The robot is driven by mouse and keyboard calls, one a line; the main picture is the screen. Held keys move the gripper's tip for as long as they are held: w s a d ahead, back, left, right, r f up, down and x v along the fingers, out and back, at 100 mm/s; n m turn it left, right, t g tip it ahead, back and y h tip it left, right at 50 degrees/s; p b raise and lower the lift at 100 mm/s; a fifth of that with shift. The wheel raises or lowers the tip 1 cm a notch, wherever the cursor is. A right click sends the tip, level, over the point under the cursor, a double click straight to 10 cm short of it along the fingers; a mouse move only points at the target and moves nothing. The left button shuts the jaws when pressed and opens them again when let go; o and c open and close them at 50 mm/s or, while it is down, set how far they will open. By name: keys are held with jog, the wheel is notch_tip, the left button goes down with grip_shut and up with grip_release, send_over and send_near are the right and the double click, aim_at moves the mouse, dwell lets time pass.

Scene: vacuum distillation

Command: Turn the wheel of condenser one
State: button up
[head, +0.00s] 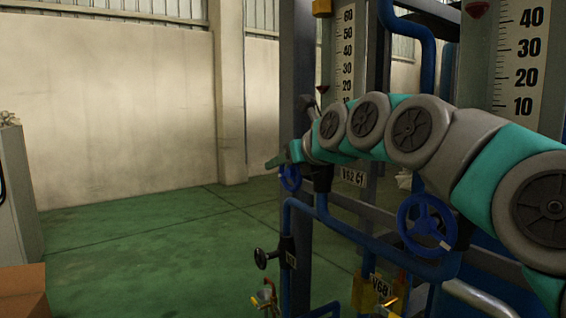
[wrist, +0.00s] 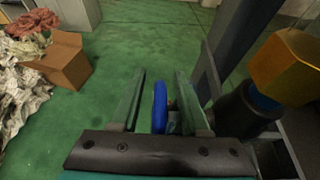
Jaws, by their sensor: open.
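A small blue wheel (head: 290,178) sits on the valve by the plate marked V62 C1 (head: 352,176), beside a dark upright post. In the wrist view the blue wheel (wrist: 160,108) is seen edge-on as a narrow upright band. My gripper (wrist: 160,76) is open, with one green finger on each side of the wheel's rim. I cannot tell whether either finger touches it. In the head view my gripper (head: 275,162) is at the wheel's upper left, and partly covers the wheel's top.
A larger blue wheel (head: 427,225) and a black knob (head: 262,258) are on the pipework lower down. Scales stand behind my arm. A yellow-orange block (wrist: 288,66) is close on the right. A cardboard box (wrist: 65,62) is at left. Green floor lies clear between.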

grip_shut()
dwell(0.3)
dwell(0.3)
